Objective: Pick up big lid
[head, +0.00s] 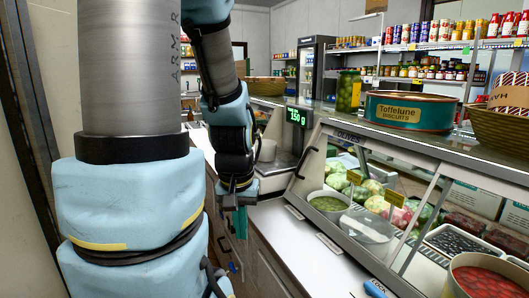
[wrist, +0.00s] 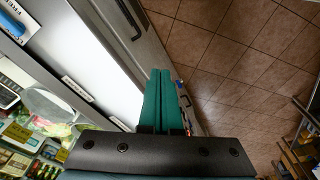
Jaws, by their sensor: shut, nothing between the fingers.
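A clear, roundish lid-like piece (head: 368,225) leans in the glass counter, beside a white tub of green olives (head: 328,204). I cannot tell for sure that it is the big lid. A pale translucent round shape (wrist: 48,106) also shows at the left in the wrist view. My gripper (head: 240,222) hangs fingers down, to the left of the counter and apart from these things. In the wrist view its teal fingers (wrist: 165,95) are together and empty, over the edge between white worktop and floor.
The white worktop (head: 300,248) in front of the display is mostly clear, with a blue-handled tool (head: 375,289) at its near end. A tub of red contents (head: 488,284) stands at right. A biscuit tin (head: 408,111) and jar (head: 348,91) stand on the counter top. Tiled floor (wrist: 235,60) lies beside the cabinets.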

